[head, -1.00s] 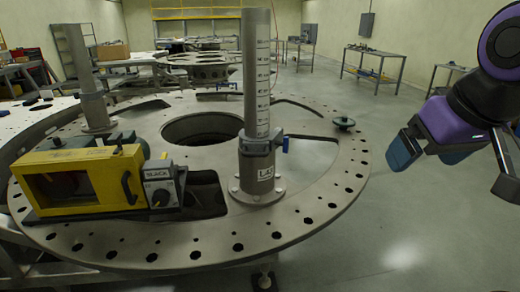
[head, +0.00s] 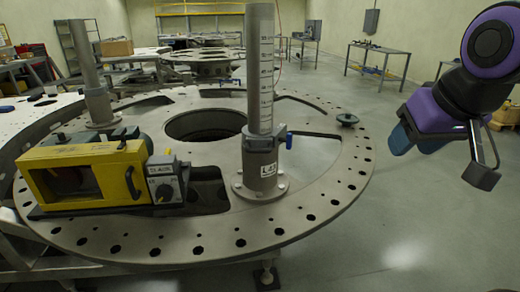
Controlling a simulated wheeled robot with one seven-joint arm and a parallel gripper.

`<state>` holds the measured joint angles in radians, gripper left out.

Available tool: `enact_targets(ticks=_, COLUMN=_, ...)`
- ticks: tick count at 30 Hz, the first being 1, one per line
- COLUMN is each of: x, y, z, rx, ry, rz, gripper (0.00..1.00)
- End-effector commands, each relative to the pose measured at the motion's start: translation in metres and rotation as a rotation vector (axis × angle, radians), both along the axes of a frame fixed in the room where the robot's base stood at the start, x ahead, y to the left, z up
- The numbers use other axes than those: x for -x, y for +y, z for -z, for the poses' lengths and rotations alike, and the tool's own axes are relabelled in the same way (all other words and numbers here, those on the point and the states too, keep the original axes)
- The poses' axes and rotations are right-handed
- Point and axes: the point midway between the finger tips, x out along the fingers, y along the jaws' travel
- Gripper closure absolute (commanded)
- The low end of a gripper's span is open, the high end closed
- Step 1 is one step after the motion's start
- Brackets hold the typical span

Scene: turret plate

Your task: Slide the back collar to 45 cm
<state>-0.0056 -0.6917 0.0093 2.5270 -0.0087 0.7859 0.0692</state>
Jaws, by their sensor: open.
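A grey upright post (head: 260,70) with a marked scale stands on the near right part of the round turret plate (head: 335,185). A collar (head: 262,142) with a blue handle sits low around this post, just above its labelled base. A second post (head: 84,55) stands at the back left, tilted in the picture, with its own collar (head: 99,104) low on it. The scale figures are too small to read surely. My gripper (head: 412,138) is open and empty at the right, over the floor and apart from both posts.
A yellow box-shaped unit (head: 85,178) with a dial box (head: 165,180) sits on the plate's left front. The plate has a large central hole and openings. A small dark knob (head: 347,119) stands at its right edge.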

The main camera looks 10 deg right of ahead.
Motion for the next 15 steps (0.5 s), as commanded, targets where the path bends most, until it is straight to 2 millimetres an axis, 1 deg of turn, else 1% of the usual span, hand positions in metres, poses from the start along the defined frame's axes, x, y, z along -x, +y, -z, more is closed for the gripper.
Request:
enact_targets(ticks=1, x=-0.017, y=0.001, z=0.003, rx=-0.008, ry=-0.02, rz=0.017, gripper=0.55)
enact_targets(ticks=6, x=-0.08, y=0.008, z=0.014, rx=-0.059, ry=-0.135, rz=0.088, gripper=0.55)
enact_targets(ticks=11, x=-0.134, y=0.018, z=0.028, rx=-0.131, ry=-0.24, rz=0.14, gripper=0.55)
enact_targets(ticks=12, x=-0.147, y=0.021, z=0.032, rx=-0.152, ry=-0.267, rz=0.151, gripper=0.55)
enact_targets(ticks=15, x=-0.178, y=0.03, z=0.043, rx=-0.213, ry=-0.329, rz=0.176, gripper=0.55)
